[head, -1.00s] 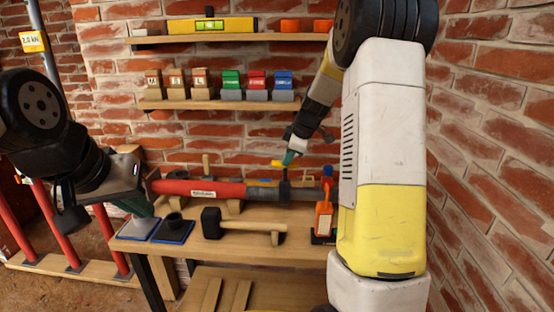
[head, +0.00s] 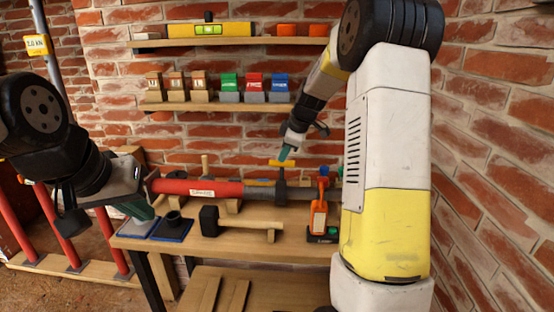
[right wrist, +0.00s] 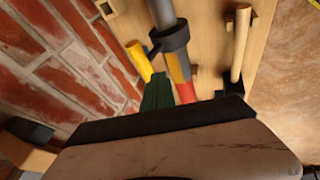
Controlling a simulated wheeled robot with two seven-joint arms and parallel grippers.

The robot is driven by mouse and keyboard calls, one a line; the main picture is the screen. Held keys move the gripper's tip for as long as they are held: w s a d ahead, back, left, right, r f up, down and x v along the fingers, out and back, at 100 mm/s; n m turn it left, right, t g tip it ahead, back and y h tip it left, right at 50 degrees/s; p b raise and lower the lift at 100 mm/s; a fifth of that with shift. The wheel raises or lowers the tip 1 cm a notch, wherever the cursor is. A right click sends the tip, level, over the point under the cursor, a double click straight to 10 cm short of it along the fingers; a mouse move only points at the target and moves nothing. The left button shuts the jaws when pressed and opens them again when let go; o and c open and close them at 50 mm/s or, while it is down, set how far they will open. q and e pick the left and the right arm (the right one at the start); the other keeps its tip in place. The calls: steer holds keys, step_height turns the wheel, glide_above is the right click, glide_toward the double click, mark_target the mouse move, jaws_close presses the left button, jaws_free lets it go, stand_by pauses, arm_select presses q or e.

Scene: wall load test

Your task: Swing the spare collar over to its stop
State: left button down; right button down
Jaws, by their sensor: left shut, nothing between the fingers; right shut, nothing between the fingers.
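The collar (head: 281,186) is a dark ring with a stem and a yellow crossbar handle (head: 281,163), around the grey tube of a red-and-grey prop lying on the bench. In the right wrist view the black collar (right wrist: 170,40) encircles the grey tube, its yellow handle (right wrist: 139,62) sticking out to the left. My right gripper (head: 286,155) is shut and empty just above the handle; whether it touches is unclear. Its green fingers show in the right wrist view (right wrist: 157,93). My left gripper (head: 143,212) is shut and empty, low over a blue-edged pad. I cannot make out the stop.
The prop's red tube (head: 195,188) rests on wooden supports. A mallet (head: 240,221) lies in front, and an orange tool (head: 319,215) stands at right. Blue-edged pads (head: 172,230) lie at the bench's left. Shelves with several blocks (head: 229,86) hang on the brick wall behind.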

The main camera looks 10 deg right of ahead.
steer(key=w+v, duration=0.1)
steer(key=v, duration=0.9)
steer(key=s+a+r+m, duration=0.2)
steer(key=s+m, duration=0.1)
steer(key=s, duration=0.4)
steer(key=s+a+r+m, duration=0.2)
steer(key=s+m, duration=0.1)
steer(key=s, duration=0.5)
steer(key=s+a+f+m, duration=0.1)
steer(key=s+f+m, duration=0.1)
steer(key=s, duration=0.6)
steer(key=s+a+f+m+t, duration=0.1)
steer(key=s+a+f+m, duration=0.1)
steer(key=s+m, duration=0.3)
steer(key=s, duration=0.4)
steer(key=shift+f, duration=0.2)
steer(key=shift+w, duration=0.1)
